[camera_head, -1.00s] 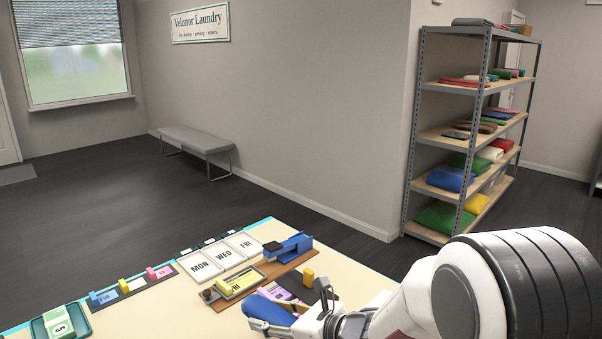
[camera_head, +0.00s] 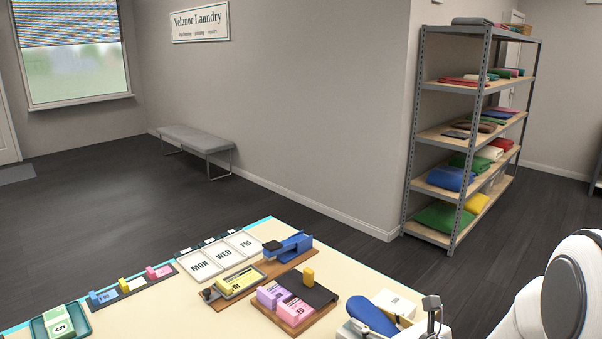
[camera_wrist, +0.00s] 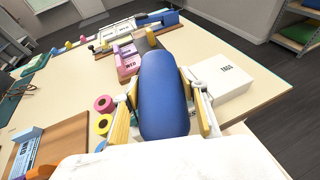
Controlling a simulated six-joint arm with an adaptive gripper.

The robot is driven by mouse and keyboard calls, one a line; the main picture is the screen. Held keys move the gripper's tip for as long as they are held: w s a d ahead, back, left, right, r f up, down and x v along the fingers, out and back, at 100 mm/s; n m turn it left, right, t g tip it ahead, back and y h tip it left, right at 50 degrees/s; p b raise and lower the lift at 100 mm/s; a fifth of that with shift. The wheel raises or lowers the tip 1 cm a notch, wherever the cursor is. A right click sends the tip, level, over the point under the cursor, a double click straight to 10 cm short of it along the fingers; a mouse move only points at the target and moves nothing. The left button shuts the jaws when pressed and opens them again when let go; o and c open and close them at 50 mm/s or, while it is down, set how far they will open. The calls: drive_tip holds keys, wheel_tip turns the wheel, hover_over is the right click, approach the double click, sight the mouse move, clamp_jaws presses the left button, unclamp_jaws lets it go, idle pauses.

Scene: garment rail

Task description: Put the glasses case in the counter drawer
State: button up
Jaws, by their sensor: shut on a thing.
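The blue glasses case (camera_head: 371,316) is held by my gripper above the right part of the counter (camera_head: 240,325). In the wrist view the case (camera_wrist: 164,95) is a long blue rounded shape between the two fingers of my gripper (camera_wrist: 165,118), which is shut on it. A white box (camera_head: 396,303) lies just beyond the case in the head view; in the wrist view it lies right of the case (camera_wrist: 218,80). The counter drawer cannot be made out in either view.
A board with pink and purple blocks (camera_head: 284,304), a blue stapler-like tool (camera_head: 290,247) and white day trays (camera_head: 222,255) stand on the counter. Pink and yellow rolls (camera_wrist: 103,104) lie left of the case. A shelf rack (camera_head: 468,130) stands beyond.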

drive_tip(key=s+d+f+m+h, duration=0.1)
drive_tip(key=s+d+m+h, duration=0.1)
drive_tip(key=d, duration=0.6)
drive_tip(key=shift+s+d+f+t, duration=0.3)
drive_tip(key=shift+s+d+f, duration=0.05)
drive_tip(key=shift+s+f, duration=0.05)
drive_tip(key=shift+f, duration=0.15)
drive_tip(key=s+d+r+m+h, duration=0.1)
drive_tip(key=s+d+m+h, duration=0.2)
drive_tip(key=d, duration=0.5)
drive_tip(key=s+d+r+m+h, duration=0.1)
drive_tip(key=d+m+h, duration=0.2)
drive_tip(key=d+h, duration=0.3)
drive_tip(key=s+d+r+m+g+h, duration=0.2)
drive_tip(key=s+d+r+m+h, duration=0.2)
drive_tip(key=s+d+r, duration=0.6)
wheel_tip(320, 180, up, 2)
drive_tip(key=shift+d+m+g, duration=0.3)
drive_tip(key=shift+d+m, duration=0.3)
drive_tip(key=shift+m, duration=0.2)
